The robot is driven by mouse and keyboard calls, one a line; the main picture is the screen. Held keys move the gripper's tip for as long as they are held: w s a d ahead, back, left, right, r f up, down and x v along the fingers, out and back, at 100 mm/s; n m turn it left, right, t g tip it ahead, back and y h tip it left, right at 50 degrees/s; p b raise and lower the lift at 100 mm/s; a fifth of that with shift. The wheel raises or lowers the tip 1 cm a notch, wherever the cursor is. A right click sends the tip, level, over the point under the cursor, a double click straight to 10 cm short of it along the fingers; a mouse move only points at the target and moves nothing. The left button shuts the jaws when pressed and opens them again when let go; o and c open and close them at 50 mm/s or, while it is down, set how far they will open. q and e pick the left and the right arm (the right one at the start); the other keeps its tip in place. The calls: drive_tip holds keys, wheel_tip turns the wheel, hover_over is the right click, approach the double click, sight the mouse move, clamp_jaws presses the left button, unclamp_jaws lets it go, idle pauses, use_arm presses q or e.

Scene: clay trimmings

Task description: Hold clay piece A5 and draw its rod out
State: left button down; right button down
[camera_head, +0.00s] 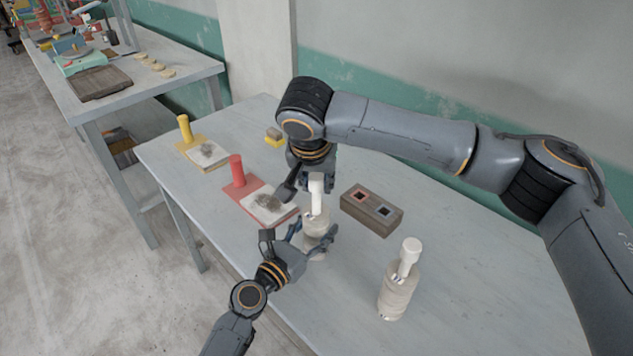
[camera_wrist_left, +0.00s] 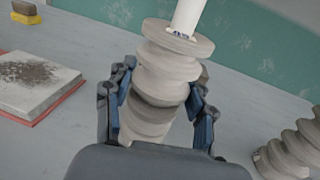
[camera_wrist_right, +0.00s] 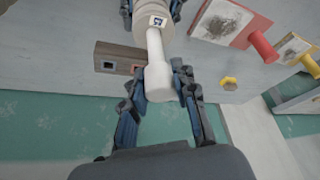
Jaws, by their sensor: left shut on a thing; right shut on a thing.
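The clay piece (camera_wrist_left: 158,85) is a pale stack of ridged discs standing upright on the table. My right gripper (camera_head: 311,184) comes down from above and is shut on the rod's thicker white end (camera_wrist_right: 159,84). The rod's lower part still sits at the clay's top.
A second clay piece with a white rod (camera_head: 397,292) stands at the front right. A brown block with two square holes (camera_head: 372,203) lies behind. A red-handled board (camera_head: 238,188) and a yellow-handled board (camera_head: 188,150) lie to the left. A small yellow block (camera_head: 274,141) lies at the back.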

drive_tip(key=shift+r, duration=0.3)
drive_tip(key=shift+r, duration=2.4)
use_arm(q)
drive_tip(key=shift+c, duration=2)
unclamp_jaws()
drive_tip(key=v, duration=1.2)
